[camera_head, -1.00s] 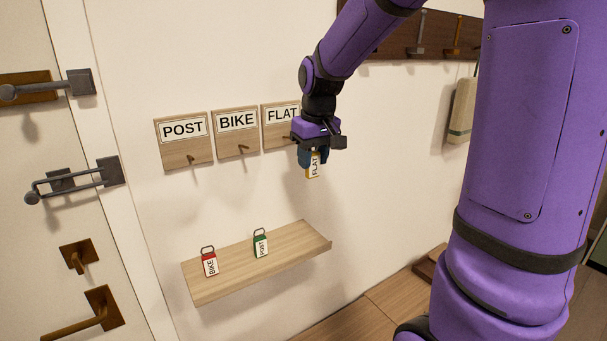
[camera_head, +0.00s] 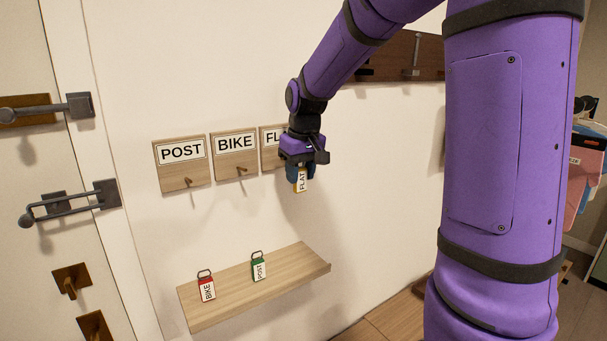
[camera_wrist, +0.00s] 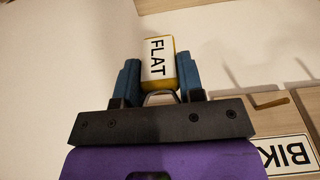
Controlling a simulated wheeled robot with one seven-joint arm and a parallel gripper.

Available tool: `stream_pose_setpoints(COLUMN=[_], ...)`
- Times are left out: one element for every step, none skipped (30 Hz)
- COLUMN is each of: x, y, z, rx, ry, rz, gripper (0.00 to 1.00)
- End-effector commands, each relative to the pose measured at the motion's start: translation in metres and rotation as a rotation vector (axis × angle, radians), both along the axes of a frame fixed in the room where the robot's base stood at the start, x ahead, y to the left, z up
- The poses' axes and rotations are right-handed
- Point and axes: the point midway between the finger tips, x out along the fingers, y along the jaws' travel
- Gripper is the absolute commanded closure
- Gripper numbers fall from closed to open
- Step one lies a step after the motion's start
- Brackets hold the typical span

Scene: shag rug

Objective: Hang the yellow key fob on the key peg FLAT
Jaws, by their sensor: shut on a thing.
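My gripper (camera_head: 301,172) is shut on the yellow key fob (camera_head: 300,184), whose white face reads FLAT. In the wrist view the fob (camera_wrist: 158,62) shows between the two blue fingers (camera_wrist: 158,82), with its metal loop toward the palm. The FLAT board (camera_head: 271,155) is on the wall, partly hidden behind my gripper. Its peg is hidden in the head view. The fob hangs in front of the wall, just below and right of the FLAT board; I cannot tell its exact distance from the wall.
The POST board (camera_head: 181,164) and BIKE board (camera_head: 235,155) have empty pegs. Below, a wooden shelf (camera_head: 290,268) carries a red BIKE fob (camera_head: 206,287) and a green POST fob (camera_head: 258,267). A dark hook rail (camera_head: 415,58) is at upper right; a door with handles (camera_head: 70,205) is at left.

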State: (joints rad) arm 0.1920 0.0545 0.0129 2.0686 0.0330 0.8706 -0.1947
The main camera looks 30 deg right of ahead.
Motion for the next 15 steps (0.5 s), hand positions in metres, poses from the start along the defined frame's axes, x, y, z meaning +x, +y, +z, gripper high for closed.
stream_pose_setpoints(x=[0.003, 0.004, 0.006, 0.008, 0.010, 0.012, 0.013, 0.015, 0.017, 0.018, 0.020, 0.022, 0.023, 0.025, 0.027], y=[0.000, 0.000, 0.000, 0.000, 0.000, 0.000, 0.000, 0.000, 0.000, 0.000, 0.000, 0.000, 0.000, 0.000, 0.000], z=[-0.001, -0.001, -0.001, -0.001, -0.001, -0.001, -0.001, -0.001, -0.002, -0.002, -0.002, -0.002, -0.002, -0.002, -0.002], rx=[0.000, 0.000, 0.000, 0.000, 0.000, 0.000, 0.000, 0.000, 0.000, 0.000, 0.000, 0.000, 0.000, 0.000, 0.000], ry=[0.001, 0.001, 0.001, 0.001, 0.000, 0.000, 0.000, 0.000, 0.001, 0.001, 0.001, 0.001, 0.000, 0.000, 0.000], rz=[0.000, 0.000, 0.000, 0.000, 0.000, 0.000, 0.000, 0.000, 0.000, 0.000, 0.000, 0.000, 0.000, 0.000, 0.000], gripper=[0.91, 0.91, 0.91, 0.91, 0.91, 0.91, 0.91, 0.91, 0.91, 0.91, 0.91, 0.91, 0.91, 0.91, 0.91])
